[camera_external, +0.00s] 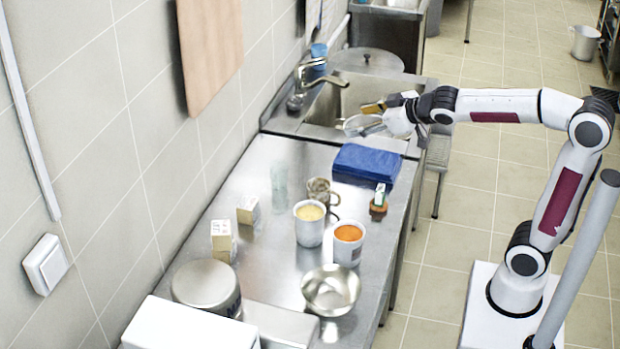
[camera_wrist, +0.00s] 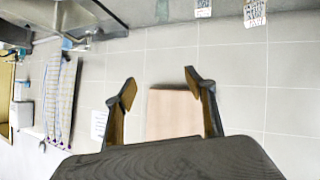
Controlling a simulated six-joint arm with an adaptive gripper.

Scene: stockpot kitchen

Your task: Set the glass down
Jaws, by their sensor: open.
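A clear glass (camera_external: 279,174) stands upright on the steel counter (camera_external: 262,160), left of the blue cloth. In the wrist view a pale greenish see-through shape, probably the same glass (camera_wrist: 162,10), shows at the top edge. My gripper (camera_external: 362,115) is over the sink area, behind and to the right of the glass and well apart from it. In the wrist view my gripper (camera_wrist: 158,87) has its two fingers spread, with nothing between them; only the tiled wall and a tan board show behind.
A folded blue cloth (camera_external: 366,165), a mug (camera_external: 320,190), two filled containers (camera_external: 309,224) (camera_external: 348,244), small cartons (camera_external: 248,210) and a metal bowl (camera_external: 331,290) stand on the counter. The sink (camera_external: 350,98) and tap (camera_external: 312,72) lie behind. Bare counter surrounds much of the glass.

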